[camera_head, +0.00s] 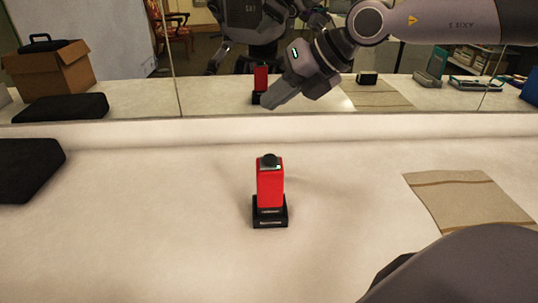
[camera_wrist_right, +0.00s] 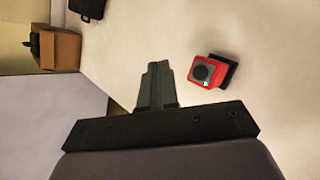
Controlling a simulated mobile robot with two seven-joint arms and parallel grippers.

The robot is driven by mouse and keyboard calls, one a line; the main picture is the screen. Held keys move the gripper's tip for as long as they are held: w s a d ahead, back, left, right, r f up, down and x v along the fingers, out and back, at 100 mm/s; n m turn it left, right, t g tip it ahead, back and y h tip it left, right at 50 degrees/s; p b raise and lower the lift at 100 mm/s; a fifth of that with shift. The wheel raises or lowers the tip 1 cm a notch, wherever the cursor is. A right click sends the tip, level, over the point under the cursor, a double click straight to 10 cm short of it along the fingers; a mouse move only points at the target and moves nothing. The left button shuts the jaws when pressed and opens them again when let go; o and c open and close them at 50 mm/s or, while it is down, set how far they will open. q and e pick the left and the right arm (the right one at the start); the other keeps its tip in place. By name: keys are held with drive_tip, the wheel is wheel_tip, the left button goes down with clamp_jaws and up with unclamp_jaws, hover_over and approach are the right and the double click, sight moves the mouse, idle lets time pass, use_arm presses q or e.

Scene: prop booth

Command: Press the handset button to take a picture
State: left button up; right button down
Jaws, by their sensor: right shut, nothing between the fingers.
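My right gripper (camera_head: 266,103) is shut and empty, held in the air, apart from the handset and pointing down and left. Its closed fingers also show in the right wrist view (camera_wrist_right: 156,72). My left gripper is not directly in view.
A mirror (camera_head: 215,95) behind the table reflects the handset, my body and the room. A black case (camera_head: 28,168) lies at the left. A beige cloth (camera_head: 465,198) lies at the right. A cardboard box (camera_wrist_right: 58,47) shows in the wrist view. The table around the handset is clear.

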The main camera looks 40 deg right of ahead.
drive_tip(key=b, duration=0.4)
hover_over(275, 157)
wheel_tip(275, 157, down, 7)
drive_tip(key=shift+f, duration=0.1)
drive_tip(key=shift+f+b, duration=0.65)
drive_tip(key=shift+b, duration=0.3)
drive_tip(key=shift+f, duration=0.15)
use_arm(q)
drive_tip(key=f, duration=0.2)
drive_tip(key=d+f, duration=0.1)
drive_tip(key=f, duration=0.1)
drive_tip(key=shift+w, duration=0.4)
drive_tip(key=shift+d, duration=0.15)
drive_tip(key=shift+f, duration=0.15)
drive_tip(key=shift+f+b, duration=0.7)
drive_tip(key=shift+b, duration=0.25)
use_arm(e)
drive_tip(key=shift+f, duration=0.4)
use_arm(q)
drive_tip(key=shift+f, duration=0.15)
use_arm(e)
drive_tip(key=shift+f, duration=0.15)
